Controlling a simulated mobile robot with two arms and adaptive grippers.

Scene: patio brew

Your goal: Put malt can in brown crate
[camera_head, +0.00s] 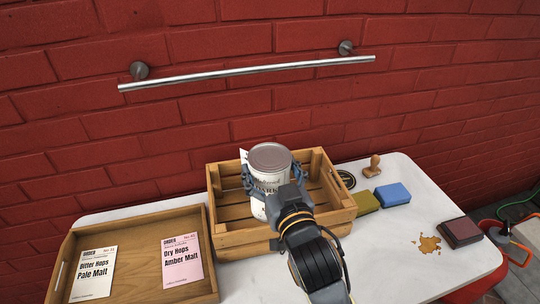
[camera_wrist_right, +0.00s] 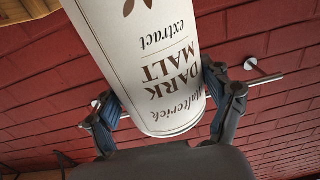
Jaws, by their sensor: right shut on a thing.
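The malt can (camera_head: 270,160) is white with a grey metal lid, and its label reads dark malt extract in the right wrist view (camera_wrist_right: 150,60). My right gripper (camera_head: 270,186) is shut on the can's sides, with one finger on each side; the fingers also show in the right wrist view (camera_wrist_right: 165,105). The can is upright, over or inside the brown slatted crate (camera_head: 231,238). The gripper and the crate's front hide the can's bottom, so I cannot tell whether it touches the crate floor. My left gripper is not in view.
A wooden tray (camera_head: 140,232) with two order cards stands left of the crate. A stamp (camera_head: 373,166), a yellow-green sponge (camera_head: 366,202), a blue sponge (camera_head: 392,194), a brown spill (camera_head: 429,244) and a dark red box (camera_head: 460,232) are to the right. A metal rail (camera_head: 250,72) crosses the brick wall behind.

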